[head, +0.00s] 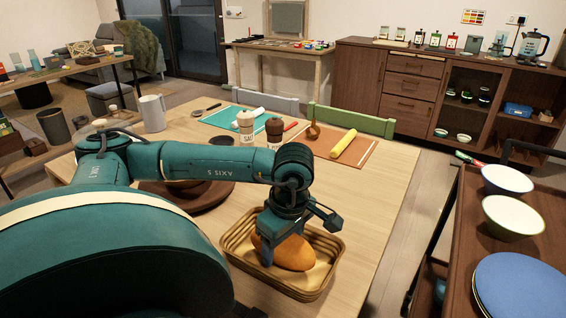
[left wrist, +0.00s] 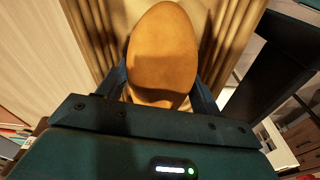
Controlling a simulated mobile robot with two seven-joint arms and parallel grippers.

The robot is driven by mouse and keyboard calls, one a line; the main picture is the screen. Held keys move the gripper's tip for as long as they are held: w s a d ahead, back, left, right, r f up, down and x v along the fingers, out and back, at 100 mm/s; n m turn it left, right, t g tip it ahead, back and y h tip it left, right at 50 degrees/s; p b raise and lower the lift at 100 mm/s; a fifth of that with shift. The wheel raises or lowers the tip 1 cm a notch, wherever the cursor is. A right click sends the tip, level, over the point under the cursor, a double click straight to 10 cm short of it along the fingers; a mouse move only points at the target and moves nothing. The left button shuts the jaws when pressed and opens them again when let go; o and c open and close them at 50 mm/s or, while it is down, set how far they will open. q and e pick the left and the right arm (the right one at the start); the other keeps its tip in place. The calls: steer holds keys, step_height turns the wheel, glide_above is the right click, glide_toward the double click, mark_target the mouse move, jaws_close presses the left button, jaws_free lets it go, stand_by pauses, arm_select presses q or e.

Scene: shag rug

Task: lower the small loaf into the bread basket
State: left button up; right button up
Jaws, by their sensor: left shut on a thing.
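The small loaf (head: 294,254) is golden brown and sits within the outline of the bread basket (head: 330,244), a tan woven rectangular tray near the table's front edge. My left gripper (head: 282,244) points down over the basket and is shut on the loaf. In the left wrist view the loaf (left wrist: 163,52) lies between the two fingers, with the ribbed basket wall (left wrist: 225,50) around it. The gripper hides part of the loaf in the head view. I cannot tell whether the loaf touches the basket floor. My right gripper is not in view.
A brown round plate (head: 205,197) is left of the basket, partly behind my arm. Salt (head: 245,128) and pepper (head: 274,132) shakers and placemats stand farther back. A cart with bowls (head: 513,217) and blue plates (head: 520,285) is at right. Table right of the basket is clear.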

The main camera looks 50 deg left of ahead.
mark_target(289, 242)
arm_select(q)
steer(key=shift+f+b, duration=0.55)
steer(key=shift+f, duration=0.05)
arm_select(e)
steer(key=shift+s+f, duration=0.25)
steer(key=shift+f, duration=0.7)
arm_select(q)
steer(key=o, duration=1.1)
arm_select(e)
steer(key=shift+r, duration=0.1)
arm_select(q)
steer(key=r, duration=0.2)
steer(key=r+p, duration=0.1)
steer(key=r, duration=0.1)
steer(key=shift+w+d, duration=0.1)
steer(key=shift+d, duration=0.15)
steer(key=r, duration=0.2)
steer(key=r+p, duration=0.1)
steer(key=r, duration=0.2)
steer(key=d+r, duration=0.1)
steer(key=r, duration=0.2)
steer(key=shift+r, duration=0.55)
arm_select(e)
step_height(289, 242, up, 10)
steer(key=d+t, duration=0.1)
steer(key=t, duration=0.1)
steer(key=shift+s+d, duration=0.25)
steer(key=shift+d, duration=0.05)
